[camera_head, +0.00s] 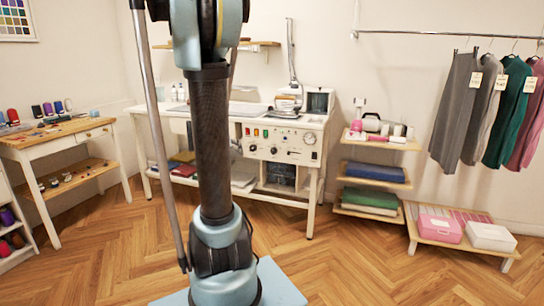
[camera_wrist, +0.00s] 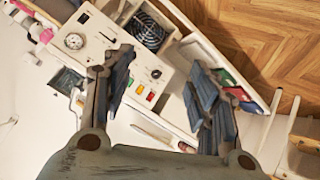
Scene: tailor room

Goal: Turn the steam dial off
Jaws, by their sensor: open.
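The steam station's cream control panel (camera_head: 281,143) is at the centre of the head view, with coloured buttons, dark knobs and a round gauge (camera_head: 309,138). I cannot tell which knob is the steam dial. In the wrist view the panel (camera_wrist: 112,37) appears turned, beyond my fingers, with the gauge at upper left. A small dark knob (camera_wrist: 156,73) shows between my fingers, near the coloured buttons (camera_wrist: 140,91). My gripper (camera_wrist: 158,62) is open and empty, its fingers wide apart; no contact with the panel is visible. The left finger hides part of the panel. In the head view my gripper is not visible.
An iron (camera_head: 287,103) stands on the station top. A wooden table (camera_head: 60,137) is left, shelves (camera_head: 368,205) and hanging clothes (camera_head: 485,105) right. The wooden floor is mostly clear.

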